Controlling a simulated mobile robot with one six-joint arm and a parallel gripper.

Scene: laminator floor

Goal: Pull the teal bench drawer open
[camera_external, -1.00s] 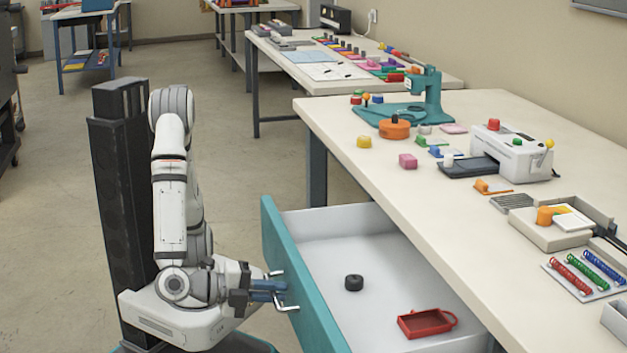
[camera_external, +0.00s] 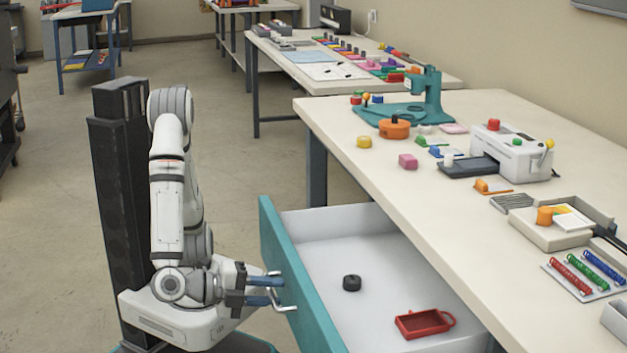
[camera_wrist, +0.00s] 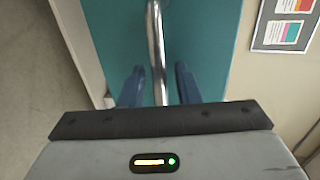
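The teal bench drawer (camera_external: 292,283) stands well out from under the bench, its pale inside showing. Its metal bar handle (camera_external: 285,307) is on the outer face; in the wrist view the handle (camera_wrist: 157,45) runs up the middle against the teal front. My gripper (camera_external: 270,291) is at the handle. In the wrist view the blue fingers of my gripper (camera_wrist: 158,88) are apart on either side of the bar, with a gap on both sides. The drawer holds a black round knob (camera_external: 351,283) and a red tray (camera_external: 424,324).
The bench top (camera_external: 400,210) above carries a teal press (camera_external: 425,100), a white laminator (camera_external: 512,152) and several small parts. A second bench stands behind.

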